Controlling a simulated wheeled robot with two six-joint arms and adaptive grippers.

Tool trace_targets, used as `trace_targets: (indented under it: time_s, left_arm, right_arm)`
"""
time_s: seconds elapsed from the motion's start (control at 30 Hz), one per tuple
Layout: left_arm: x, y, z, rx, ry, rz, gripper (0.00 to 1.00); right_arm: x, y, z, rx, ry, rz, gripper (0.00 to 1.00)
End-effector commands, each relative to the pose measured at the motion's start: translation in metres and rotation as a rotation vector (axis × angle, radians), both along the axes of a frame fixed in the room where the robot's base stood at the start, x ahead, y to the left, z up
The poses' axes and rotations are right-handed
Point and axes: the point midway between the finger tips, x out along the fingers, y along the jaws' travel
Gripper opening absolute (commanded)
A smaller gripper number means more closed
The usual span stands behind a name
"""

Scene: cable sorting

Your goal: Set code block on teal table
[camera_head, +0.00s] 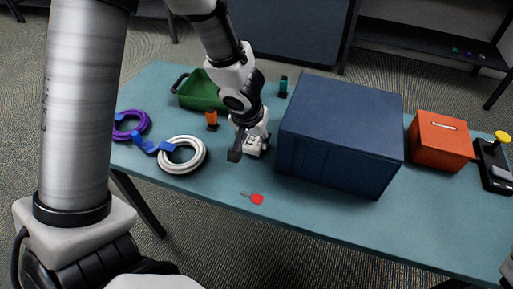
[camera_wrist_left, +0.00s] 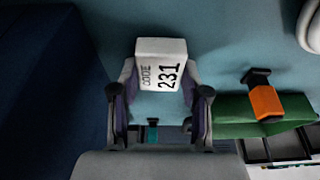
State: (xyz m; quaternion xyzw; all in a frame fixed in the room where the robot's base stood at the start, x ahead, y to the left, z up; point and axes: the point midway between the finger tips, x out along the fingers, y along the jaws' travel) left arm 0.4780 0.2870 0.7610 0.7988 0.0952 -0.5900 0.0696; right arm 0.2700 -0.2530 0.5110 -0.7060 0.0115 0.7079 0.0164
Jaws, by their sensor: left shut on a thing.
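The code block (camera_wrist_left: 160,65) is white, with "CODE 231" on its face, and sits between the fingers of my left gripper (camera_wrist_left: 161,88) in the left wrist view. In the head view the white code block (camera_head: 254,146) shows at the end of the left gripper (camera_head: 247,142), just left of the navy box. The left gripper is shut on it. It is low over the teal table (camera_head: 330,220); I cannot tell whether it touches the top. My right gripper is not in view.
A large navy box (camera_head: 340,130) stands close right of the gripper. An orange slotted box (camera_head: 440,142) stands farther right. A white cable coil (camera_head: 199,159), purple coil (camera_head: 143,124), green tray (camera_head: 200,97) and orange piece (camera_head: 212,118) lie left. A red tag (camera_head: 257,199) lies in front.

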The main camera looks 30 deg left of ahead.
Motion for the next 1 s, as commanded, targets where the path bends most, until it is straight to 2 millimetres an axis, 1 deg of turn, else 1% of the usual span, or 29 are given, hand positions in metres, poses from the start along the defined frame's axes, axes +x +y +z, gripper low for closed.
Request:
trace_targets:
  time_s: [0.03,0.23,0.4,0.43,0.47,0.5,0.77,0.83,0.93,1.0]
  left_arm:
    - [0.000,0.000,-0.010,0.001,0.000,-0.002,0.06]
    - [0.000,0.000,-0.006,0.000,-0.001,0.000,0.06]
    - [0.000,0.000,-0.011,0.001,-0.001,-0.001,0.06]
    - [0.000,0.000,-0.009,0.001,-0.001,-0.001,0.53]
    - [0.000,0.000,-0.009,0.001,-0.001,-0.001,0.64]
    - [0.000,0.000,-0.009,0.001,-0.001,-0.001,0.71]
    - [0.000,0.000,-0.008,0.001,-0.001,-0.001,0.71]
    - [0.000,0.000,-0.005,0.001,-0.001,-0.001,0.71]
    - [-0.002,-0.001,0.007,0.000,-0.002,0.000,0.71]
    - [-0.006,-0.002,0.023,0.001,-0.003,0.000,0.71]
  right_arm:
    - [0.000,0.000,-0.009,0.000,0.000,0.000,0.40]
    - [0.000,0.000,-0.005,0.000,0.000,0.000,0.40]
    - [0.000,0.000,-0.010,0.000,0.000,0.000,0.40]
    - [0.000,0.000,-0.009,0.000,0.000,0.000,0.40]
    - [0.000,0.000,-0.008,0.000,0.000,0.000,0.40]
    - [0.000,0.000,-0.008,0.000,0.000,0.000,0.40]
    - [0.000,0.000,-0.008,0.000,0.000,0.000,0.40]
    - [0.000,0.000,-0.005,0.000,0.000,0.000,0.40]
    - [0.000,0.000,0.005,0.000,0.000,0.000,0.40]
    - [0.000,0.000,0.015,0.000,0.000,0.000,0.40]
